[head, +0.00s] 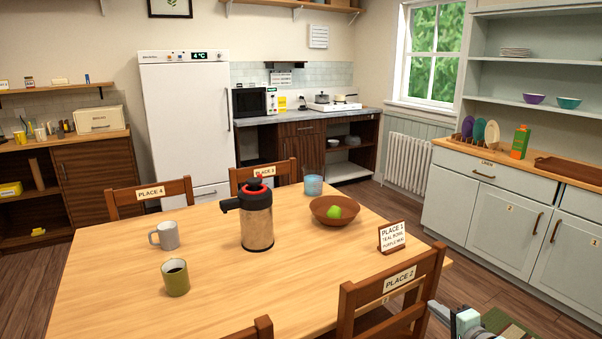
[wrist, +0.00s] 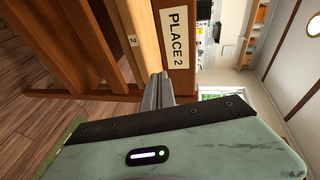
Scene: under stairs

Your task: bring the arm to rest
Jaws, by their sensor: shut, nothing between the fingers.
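My gripper (wrist: 158,90) is shut and empty in the wrist view, its grey fingers together in front of the chair with the PLACE 2 label (wrist: 178,37). In the head view my gripper (head: 438,311) is at the bottom right edge, partly cut off by the frame. It is just right of the PLACE 2 chair (head: 345,310), beside the table's near right side. I cannot tell whether the fingers touch the chair.
The wooden table (head: 110,290) holds a flask (head: 257,225), a grey mug (head: 165,236), a green mug (head: 176,279), a blue glass (head: 313,185), a brown bowl (head: 322,212) with a green fruit and a PLACE 1 card (head: 392,237). A sideboard (head: 490,205) stands at right, with open floor before it.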

